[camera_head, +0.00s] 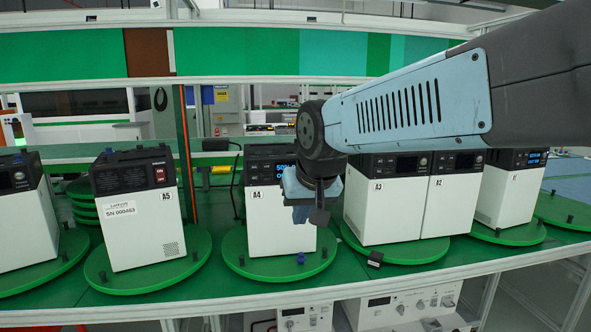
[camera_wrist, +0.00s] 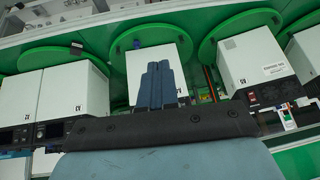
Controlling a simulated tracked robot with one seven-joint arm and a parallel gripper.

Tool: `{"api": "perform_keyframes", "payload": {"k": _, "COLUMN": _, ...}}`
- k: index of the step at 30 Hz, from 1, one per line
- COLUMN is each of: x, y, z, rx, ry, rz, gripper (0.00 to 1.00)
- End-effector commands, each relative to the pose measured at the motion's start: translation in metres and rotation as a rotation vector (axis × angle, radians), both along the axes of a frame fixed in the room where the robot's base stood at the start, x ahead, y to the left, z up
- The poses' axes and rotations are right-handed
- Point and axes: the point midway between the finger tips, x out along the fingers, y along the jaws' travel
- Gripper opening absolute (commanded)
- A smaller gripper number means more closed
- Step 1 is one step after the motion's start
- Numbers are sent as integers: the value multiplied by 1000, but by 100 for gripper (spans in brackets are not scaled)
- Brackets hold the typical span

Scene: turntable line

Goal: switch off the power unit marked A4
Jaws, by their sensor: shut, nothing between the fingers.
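The power unit marked A4 (camera_head: 257,215) is a white box with a black top front panel and a lit blue display. It stands upright on a round green turntable (camera_head: 237,262). My gripper (camera_head: 318,214) is shut and empty, in front of the unit's right side in the head view, covering part of its panel and display. Any switch on A4 is hidden or cannot be made out. In the wrist view the shut blue fingers (camera_wrist: 160,68) overlap the white body of A4 (camera_wrist: 139,64); whether they touch it I cannot tell.
Unit A5 (camera_head: 140,236) with a red switch stands to the left on its own turntable. Units A3 (camera_head: 378,214) and A2 (camera_head: 440,208) share a turntable to the right, close to my arm. Another unit (camera_head: 509,196) stands farther right. Green shelving panels run behind.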

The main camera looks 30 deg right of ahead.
Motion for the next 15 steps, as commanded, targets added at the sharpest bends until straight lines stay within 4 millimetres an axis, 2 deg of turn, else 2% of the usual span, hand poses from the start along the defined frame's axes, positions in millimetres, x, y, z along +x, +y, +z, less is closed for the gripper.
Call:
{"api": "perform_keyframes", "payload": {"k": 1, "x": 19, "y": -10, "z": 1, "rx": 18, "ry": -9, "rz": -54, "gripper": 0}}
{"api": "perform_keyframes", "payload": {"k": 6, "x": 80, "y": -45, "z": 3, "rx": 86, "ry": -75, "rz": -247, "gripper": 0}}
{"api": "perform_keyframes", "payload": {"k": 15, "x": 176, "y": -119, "z": -9, "rx": 193, "ry": -202, "rz": -553, "gripper": 0}}
